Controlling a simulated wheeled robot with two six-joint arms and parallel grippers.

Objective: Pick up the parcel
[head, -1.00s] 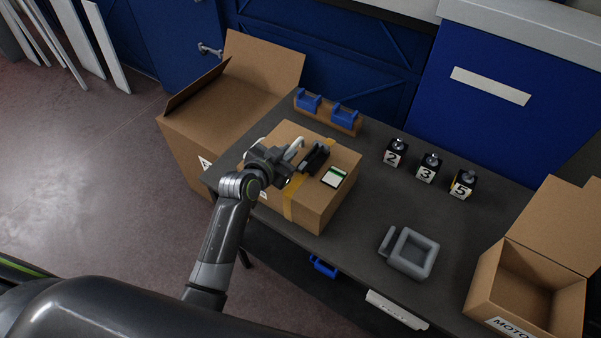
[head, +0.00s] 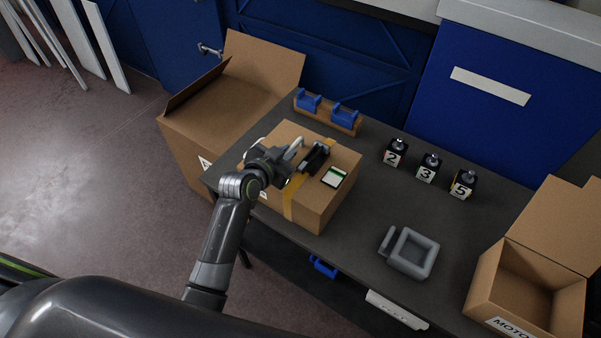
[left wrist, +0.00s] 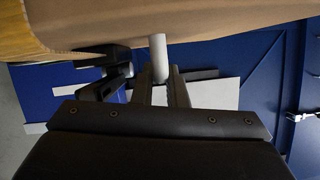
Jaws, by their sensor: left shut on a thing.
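The parcel (head: 318,206) is a brown cardboard box with yellow tape, resting on the dark table. A white rod-like handle (head: 295,146) shows on its top, beside a black fitting (head: 315,157) and a label with a green edge. My left gripper (head: 288,164) is over the left part of the parcel's top. In the left wrist view, its jaws (left wrist: 160,88) are shut on the white handle (left wrist: 158,50), which meets the brown parcel (left wrist: 200,18). The exact contact is partly hidden in the head view. My right gripper is not in view.
An open carton (head: 190,140) stands left of the table (head: 365,215). A blue-bracketed holder (head: 327,112) is behind the parcel. Numbered black blocks (head: 428,168), a grey tray (head: 410,254) and an open box (head: 530,285) are to the right.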

